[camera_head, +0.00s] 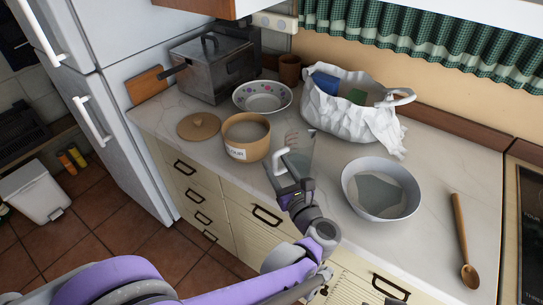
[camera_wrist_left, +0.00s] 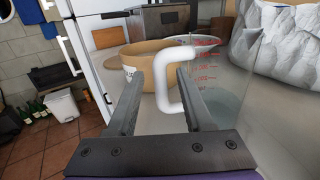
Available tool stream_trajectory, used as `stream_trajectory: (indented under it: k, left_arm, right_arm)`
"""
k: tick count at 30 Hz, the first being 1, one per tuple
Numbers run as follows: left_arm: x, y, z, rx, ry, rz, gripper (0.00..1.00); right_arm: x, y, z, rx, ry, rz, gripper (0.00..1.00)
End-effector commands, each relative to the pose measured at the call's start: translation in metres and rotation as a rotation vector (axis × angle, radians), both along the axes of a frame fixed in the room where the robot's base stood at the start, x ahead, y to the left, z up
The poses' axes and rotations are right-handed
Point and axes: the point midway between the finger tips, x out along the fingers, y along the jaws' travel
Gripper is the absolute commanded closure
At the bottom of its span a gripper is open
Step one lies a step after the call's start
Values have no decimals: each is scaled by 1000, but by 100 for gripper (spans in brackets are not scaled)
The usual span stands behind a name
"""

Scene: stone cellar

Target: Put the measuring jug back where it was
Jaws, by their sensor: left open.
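The measuring jug (camera_head: 304,150) is clear, with red markings and a white handle. It stands upright on the counter between the tan canister and the grey bowl. In the left wrist view the jug (camera_wrist_left: 232,75) is at the right, its white handle (camera_wrist_left: 163,80) facing me between my fingers. My left gripper (camera_head: 284,182) is open at the handle, with one finger on each side; I cannot tell whether either touches it. In the left wrist view the gripper (camera_wrist_left: 165,95) shows both dark fingers apart. My right gripper is not in view.
A tan canister (camera_head: 238,151) stands left of the jug, its lid (camera_head: 199,126) beside it. A grey bowl (camera_head: 352,202) is to the right, a white bag (camera_head: 345,117) behind, and a flowered bowl (camera_head: 262,108) farther back. A wooden spoon (camera_head: 461,235) lies right. Counter between bowl and spoon is clear.

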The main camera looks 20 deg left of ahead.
Motion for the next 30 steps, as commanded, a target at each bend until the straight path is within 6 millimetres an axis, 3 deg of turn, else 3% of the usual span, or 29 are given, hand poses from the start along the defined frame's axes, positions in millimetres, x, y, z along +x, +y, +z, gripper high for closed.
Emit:
stream_trajectory:
  k: [9,15,20,25,27,30]
  left_arm:
    - [-47,-37,0,-1,0,-3,48]
    - [-56,-44,0,0,0,-1,48]
    - [-51,-42,8,50,9,-35,48]
    - [-28,-44,50,402,80,-242,48]
    - [-23,-51,65,647,137,-356,48]
    - [-25,-64,69,1033,237,-513,48]
  right_arm:
    - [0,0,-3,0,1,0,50]
    - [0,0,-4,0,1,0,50]
    - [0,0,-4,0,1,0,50]
    - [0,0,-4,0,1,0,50]
    - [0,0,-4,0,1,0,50]
    - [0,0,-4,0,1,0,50]
